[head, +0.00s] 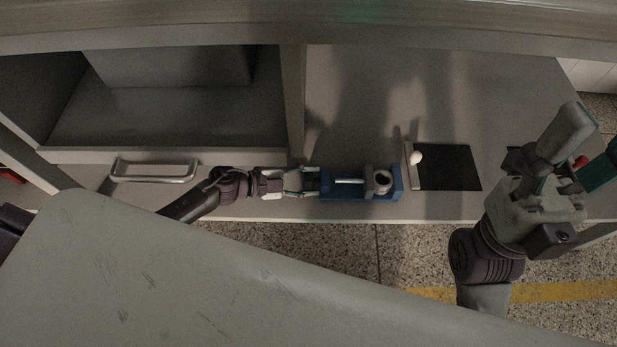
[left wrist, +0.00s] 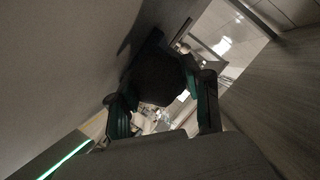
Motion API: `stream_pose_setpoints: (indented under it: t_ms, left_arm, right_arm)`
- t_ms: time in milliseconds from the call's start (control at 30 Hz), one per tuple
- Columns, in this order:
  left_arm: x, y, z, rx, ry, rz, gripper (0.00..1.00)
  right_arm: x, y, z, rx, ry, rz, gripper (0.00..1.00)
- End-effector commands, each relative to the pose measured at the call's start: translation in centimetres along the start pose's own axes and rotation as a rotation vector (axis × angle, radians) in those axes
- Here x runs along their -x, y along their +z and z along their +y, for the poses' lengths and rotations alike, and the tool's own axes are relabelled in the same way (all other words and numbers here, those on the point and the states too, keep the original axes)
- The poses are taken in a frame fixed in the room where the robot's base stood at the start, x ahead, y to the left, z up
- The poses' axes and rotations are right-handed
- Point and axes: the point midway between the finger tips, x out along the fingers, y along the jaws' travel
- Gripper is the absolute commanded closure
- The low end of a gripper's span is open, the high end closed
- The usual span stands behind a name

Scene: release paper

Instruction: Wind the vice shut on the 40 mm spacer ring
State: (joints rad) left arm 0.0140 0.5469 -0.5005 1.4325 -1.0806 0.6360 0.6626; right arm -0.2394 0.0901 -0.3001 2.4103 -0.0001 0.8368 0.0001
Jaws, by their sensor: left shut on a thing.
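The blue vice (head: 345,194) lies near the bench's front edge in the head view, its screw end to the left. The spacer ring (head: 383,179), with a dark hole, is at the vice's right end by the grey jaw. Whether both jaws touch it I cannot tell. My left gripper (head: 303,182) is shut on the vice handle at the left end. In the left wrist view, a dark rounded shape, seemingly the handle (left wrist: 157,78), fills the space between my left fingers (left wrist: 163,106). My right gripper (head: 560,165) is raised at the right, fingers apart, away from the vice.
A black mat (head: 450,168) with a small white knob (head: 416,158) at its left edge lies right of the vice. A metal drawer handle (head: 153,170) is at the left, by an open compartment. The bench behind the vice is clear. A grey panel (head: 200,280) fills the lower left.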

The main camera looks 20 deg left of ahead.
Motion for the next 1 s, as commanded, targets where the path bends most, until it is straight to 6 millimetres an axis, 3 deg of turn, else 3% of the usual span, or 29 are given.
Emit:
stream_pose_setpoints:
  t_ms: [200, 1000]
  left_arm:
    - [0.05, 0.08, 0.14, -0.075, -0.028, -0.001, 0.86]
    - [0.04, 0.03, 0.14, -0.084, -0.029, 0.000, 0.86]
  right_arm:
    - [-0.03, 0.02, -0.02, 0.000, -0.003, 0.006, 0.42]
    - [-0.26, -0.02, -0.02, 0.001, -0.005, 0.012, 0.42]
